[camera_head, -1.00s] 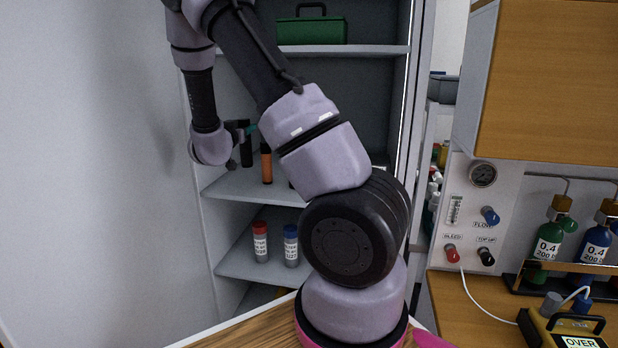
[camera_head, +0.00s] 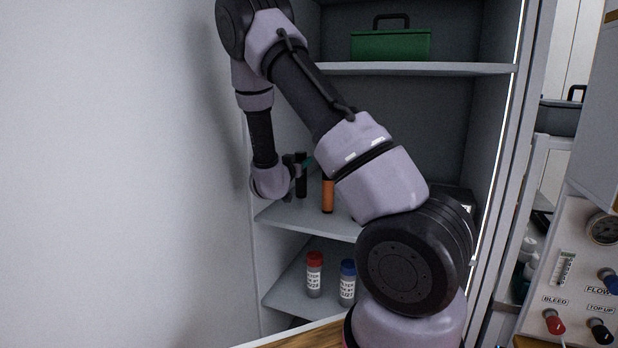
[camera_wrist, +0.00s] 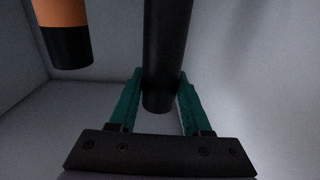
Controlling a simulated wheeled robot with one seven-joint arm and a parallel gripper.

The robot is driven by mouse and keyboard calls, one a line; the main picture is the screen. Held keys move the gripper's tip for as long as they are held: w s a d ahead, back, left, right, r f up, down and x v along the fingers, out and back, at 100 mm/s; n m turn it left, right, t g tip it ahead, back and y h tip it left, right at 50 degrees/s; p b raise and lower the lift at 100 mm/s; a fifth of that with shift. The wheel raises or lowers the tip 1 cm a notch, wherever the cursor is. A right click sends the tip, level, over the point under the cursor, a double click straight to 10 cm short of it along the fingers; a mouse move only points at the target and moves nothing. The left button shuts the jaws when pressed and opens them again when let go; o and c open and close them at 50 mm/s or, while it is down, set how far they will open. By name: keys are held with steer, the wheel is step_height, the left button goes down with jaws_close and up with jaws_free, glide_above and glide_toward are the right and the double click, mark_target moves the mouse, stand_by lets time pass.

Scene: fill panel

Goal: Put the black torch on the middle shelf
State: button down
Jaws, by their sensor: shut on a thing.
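The black torch (camera_wrist: 166,45) is upright between the green fingers of my gripper (camera_wrist: 158,100) in the wrist view, and the gripper is shut on it. In the head view the black torch (camera_head: 301,177) shows at the left end of the middle shelf (camera_head: 290,216), with my gripper (camera_head: 304,168) around it and partly hidden by my wrist. Whether its base touches the shelf I cannot tell. An orange torch (camera_head: 328,196) stands just to its right; its orange and black body (camera_wrist: 66,30) is at the upper left of the wrist view.
A green toolbox (camera_head: 391,45) sits on the top shelf (camera_head: 420,68). Red-capped (camera_head: 315,275) and blue-capped (camera_head: 347,282) bottles stand on the lower shelf (camera_head: 285,290). My arm hides much of the middle shelf. A gas panel (camera_head: 575,270) is at the right.

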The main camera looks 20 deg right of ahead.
steer(key=shift+f, duration=2.2)
steer(key=shift+c, duration=1.8)
jaws_free()
